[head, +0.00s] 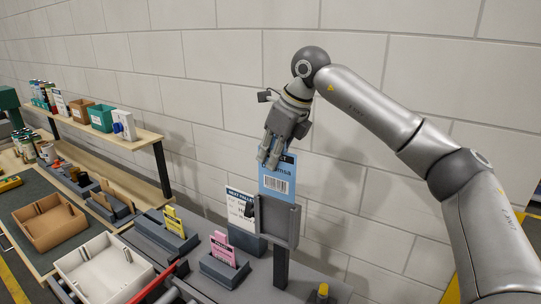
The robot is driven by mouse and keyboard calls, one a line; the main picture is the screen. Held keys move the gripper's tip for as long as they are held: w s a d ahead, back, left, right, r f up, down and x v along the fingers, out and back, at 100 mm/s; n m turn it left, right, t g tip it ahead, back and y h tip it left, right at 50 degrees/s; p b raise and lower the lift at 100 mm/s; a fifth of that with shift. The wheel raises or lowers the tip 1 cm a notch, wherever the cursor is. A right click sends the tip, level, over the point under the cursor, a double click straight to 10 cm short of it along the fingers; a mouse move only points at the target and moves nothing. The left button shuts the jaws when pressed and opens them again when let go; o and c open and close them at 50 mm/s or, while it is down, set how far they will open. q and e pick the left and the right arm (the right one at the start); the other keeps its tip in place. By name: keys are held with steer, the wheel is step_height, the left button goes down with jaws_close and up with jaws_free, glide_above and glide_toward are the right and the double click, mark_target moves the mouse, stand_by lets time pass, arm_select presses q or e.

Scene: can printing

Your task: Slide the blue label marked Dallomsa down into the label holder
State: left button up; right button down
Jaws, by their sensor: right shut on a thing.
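The blue label (277,183), with a barcode and dark lettering ending in "msa", stands upright. My right gripper (270,160) is shut on its upper part, and the fingers cover some of the name. The grey label holder (278,222) sits on a dark post (281,268) directly below the label. The label's lower edge meets the holder's top edge in the head view; I cannot tell whether it is inside the slot. My left gripper does not show.
A white printed card (238,207) stands behind the holder to the left. Yellow labels (174,221) and pink labels (223,249) stand in grey blocks. A brown bin (48,226) and a white bin (103,268) are at left. A block wall is close behind.

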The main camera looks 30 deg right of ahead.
mark_target(268, 195)
steer(key=shift+f, duration=0.1)
stand_by(0.4)
steer(key=shift+f+b, duration=3.2)
steer(key=shift+f, duration=1.3)
steer(key=c, duration=1.5)
jaws_free()
steer(key=shift+s+r, duration=0.1)
steer(key=v, duration=1.2)
steer(key=shift+d, duration=0.1)
